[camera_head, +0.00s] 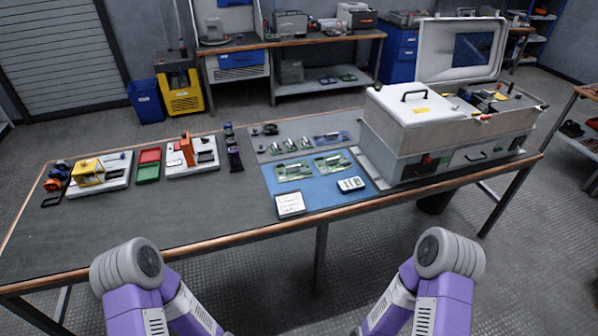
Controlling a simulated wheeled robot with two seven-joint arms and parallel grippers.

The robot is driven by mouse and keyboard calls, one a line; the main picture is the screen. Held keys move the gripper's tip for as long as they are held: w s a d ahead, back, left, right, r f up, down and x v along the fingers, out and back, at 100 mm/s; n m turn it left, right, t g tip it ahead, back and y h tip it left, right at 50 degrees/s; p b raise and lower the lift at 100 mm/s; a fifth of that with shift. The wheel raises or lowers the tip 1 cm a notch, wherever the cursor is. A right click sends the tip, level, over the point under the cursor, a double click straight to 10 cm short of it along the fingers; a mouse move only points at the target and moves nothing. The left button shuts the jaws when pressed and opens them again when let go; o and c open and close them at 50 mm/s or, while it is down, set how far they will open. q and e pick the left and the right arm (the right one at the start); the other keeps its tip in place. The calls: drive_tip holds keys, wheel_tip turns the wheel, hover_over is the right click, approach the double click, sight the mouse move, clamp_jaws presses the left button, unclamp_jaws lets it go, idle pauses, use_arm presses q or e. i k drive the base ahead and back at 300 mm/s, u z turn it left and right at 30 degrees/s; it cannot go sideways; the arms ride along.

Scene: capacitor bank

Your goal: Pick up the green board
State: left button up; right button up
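Two green circuit boards lie flat on a blue mat (322,190) at the middle of the long workbench. The left green board (293,171) is near the mat's left part, and the right green board (332,163) lies close beside it. Other small parts lie just behind them. My two purple and grey arms show only at the bottom edge, in front of the bench and well short of the boards. Neither of my grippers is in view.
A large grey machine (398,145) with an open lid stands at the bench's right. A white card (289,204) and a small meter (351,184) lie on the mat. Fixtures and red and green trays (148,172) stand at the left. The bench's front left is clear.

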sight(299, 169)
drive_tip(key=z, duration=1.25)
drive_tip(key=i, duration=1.5)
drive_tip(key=u, duration=2.8)
